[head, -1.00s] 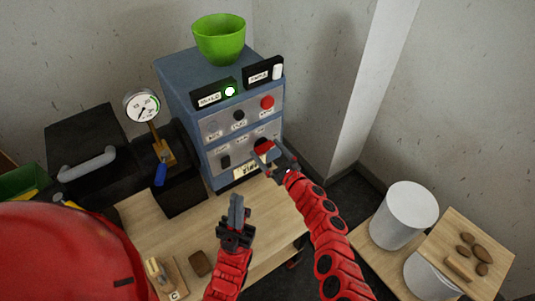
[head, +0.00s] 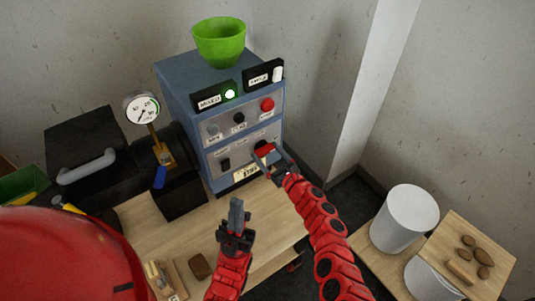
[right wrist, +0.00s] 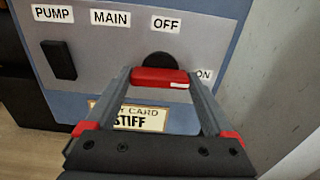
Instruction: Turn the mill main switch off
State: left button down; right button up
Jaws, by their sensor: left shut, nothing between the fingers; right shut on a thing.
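The mill main switch (right wrist: 160,78) is a red bar handle on a black round base. It sits on the grey panel of the blue cabinet (head: 178,88), with labels MAIN, OFF and ON around it. In the right wrist view the bar lies about level, its white-marked end on the right near ON. In the head view its red handle (head: 265,150) shows at the panel's lower right. My right gripper (right wrist: 160,85) is shut on the bar, a finger at each end. My left gripper (head: 236,206) is shut and empty above the wooden bench.
A black pump switch (right wrist: 57,59) is left of the main switch. A red button (head: 267,104) and a lit green lamp (head: 230,94) are above. A pressure gauge (head: 141,108) and black machine (head: 85,150) stand left; the bench (head: 190,230) between is partly clear.

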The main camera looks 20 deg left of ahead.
jog(key=n+b, duration=1.4)
jog(key=n, duration=0.3)
jog(key=shift+f+n+b, duration=0.1)
jog(key=shift+n+b, duration=0.2)
jog(key=shift+b, duration=0.1)
dwell(0.4)
jog(key=o, duration=1.1)
